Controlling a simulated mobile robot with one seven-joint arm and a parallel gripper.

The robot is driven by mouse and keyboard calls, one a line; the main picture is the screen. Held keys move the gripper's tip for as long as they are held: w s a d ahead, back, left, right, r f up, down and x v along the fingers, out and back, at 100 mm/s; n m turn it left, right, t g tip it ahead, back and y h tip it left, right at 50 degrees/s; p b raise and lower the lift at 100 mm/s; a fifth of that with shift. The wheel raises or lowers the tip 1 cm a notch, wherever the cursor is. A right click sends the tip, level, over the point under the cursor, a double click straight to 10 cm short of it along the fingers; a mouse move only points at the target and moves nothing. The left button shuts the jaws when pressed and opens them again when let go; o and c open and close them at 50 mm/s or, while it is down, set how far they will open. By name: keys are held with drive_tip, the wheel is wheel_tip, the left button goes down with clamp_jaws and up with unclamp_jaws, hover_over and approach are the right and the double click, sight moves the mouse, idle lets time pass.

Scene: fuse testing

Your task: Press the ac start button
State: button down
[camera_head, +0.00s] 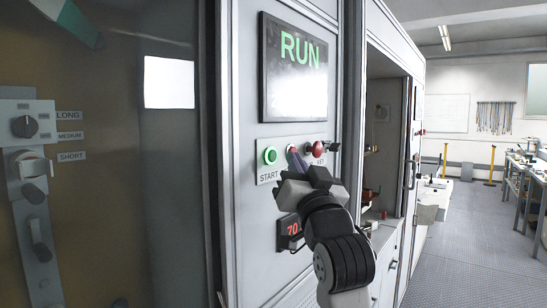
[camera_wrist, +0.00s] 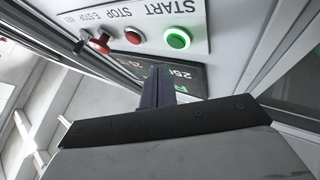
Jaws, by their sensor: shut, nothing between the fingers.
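The green start button (camera_head: 270,155), ringed and labelled START, is on the white control panel (camera_head: 262,178) under the screen. In the wrist view the panel is upside down, with the green button (camera_wrist: 178,39) at upper right. My gripper (camera_head: 292,151) is shut and empty, its fingertips just right of the green button in the head view and covering the middle of the panel. In the wrist view the fingertips (camera_wrist: 158,70) are below the green button, apart from it in the picture. I cannot tell how near they are to the panel.
The screen (camera_head: 297,70) reads RUN in green. A red stop button (camera_wrist: 133,36) and a red emergency stop (camera_wrist: 100,42) sit beside the start button. A red-digit display (camera_head: 292,228) is below. An open cabinet (camera_head: 385,130) stands to the right, with free floor (camera_head: 470,220) beyond.

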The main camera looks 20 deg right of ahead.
drive_tip(key=shift+s+d, duration=0.5)
drive_tip(key=shift+s, duration=0.2)
drive_tip(key=shift+s+d, duration=0.5)
drive_tip(key=shift+s, duration=0.15)
